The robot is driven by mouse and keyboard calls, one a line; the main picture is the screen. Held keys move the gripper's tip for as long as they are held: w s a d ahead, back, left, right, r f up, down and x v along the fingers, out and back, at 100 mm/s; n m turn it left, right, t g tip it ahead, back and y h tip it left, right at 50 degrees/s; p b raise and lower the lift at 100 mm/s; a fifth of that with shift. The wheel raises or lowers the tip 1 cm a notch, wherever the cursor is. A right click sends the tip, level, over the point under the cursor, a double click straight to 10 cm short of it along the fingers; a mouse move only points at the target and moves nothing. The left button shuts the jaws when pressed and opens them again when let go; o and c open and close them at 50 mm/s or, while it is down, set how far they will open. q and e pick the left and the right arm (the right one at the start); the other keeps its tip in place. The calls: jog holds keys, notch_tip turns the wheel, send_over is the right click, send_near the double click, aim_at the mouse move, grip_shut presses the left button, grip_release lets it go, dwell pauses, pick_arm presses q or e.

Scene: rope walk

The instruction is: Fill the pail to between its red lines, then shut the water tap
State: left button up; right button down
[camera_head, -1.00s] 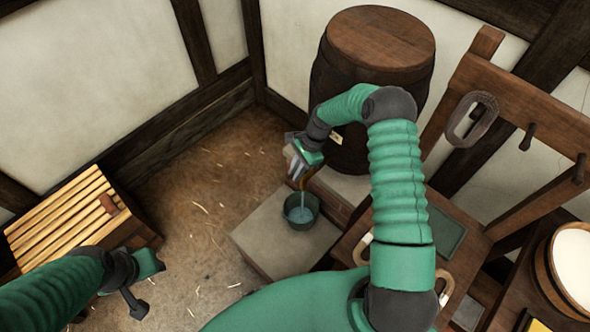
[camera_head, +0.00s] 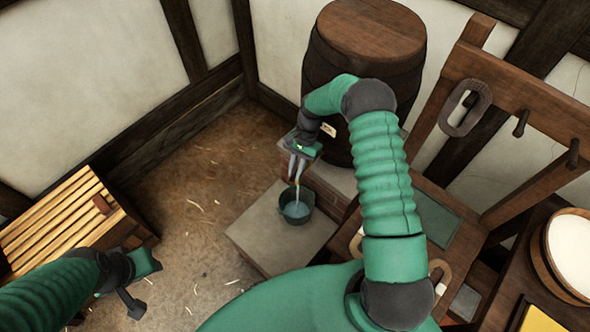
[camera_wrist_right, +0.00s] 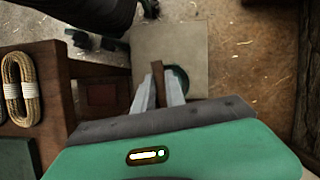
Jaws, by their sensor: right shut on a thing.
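The pail (camera_head: 296,211) is small, dark green and upright on a pale stone slab. A thin stream of water (camera_head: 298,180) falls into it, and bluish water shows inside. Its red lines cannot be made out. My right gripper (camera_head: 299,160) is above the pail, in front of the barrel. In the right wrist view its fingers (camera_wrist_right: 157,92) are shut on a brown wooden piece, seemingly the tap's handle (camera_wrist_right: 158,75). The tap's body is hidden behind the gripper. My left gripper (camera_head: 140,285) is at lower left, away from the pail, with its jaws unclear.
The dark wooden barrel (camera_head: 365,75) stands behind my right arm. A slatted wooden crate (camera_head: 55,225) is at left. A wooden rack with pegs (camera_head: 540,105) and a tub of white stuff (camera_head: 575,250) are at right. The straw-strewn floor (camera_head: 205,190) between is open.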

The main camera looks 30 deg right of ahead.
jog(key=shift+w+d+r, duration=0.1)
jog(key=shift+w, duration=0.05)
jog(key=c, duration=1.4)
grip_release()
notch_tip(320, 180, up, 2)
jog(key=shift+r, duration=0.2)
jog(key=shift+s+a+r+b, duration=0.3)
jog(key=shift+s+r, duration=0.15)
jog(key=shift+s, duration=0.15)
jog(key=s+a, duration=0.2)
jog(key=s, duration=0.2)
jog(key=s+a+r, duration=0.1)
jog(key=s+a, duration=0.1)
jog(key=s, duration=0.2)
jog(key=s+a, duration=0.3)
jog(key=s, duration=0.2)
jog(key=shift+r+b, duration=0.2)
jog(key=shift+b, duration=0.15)
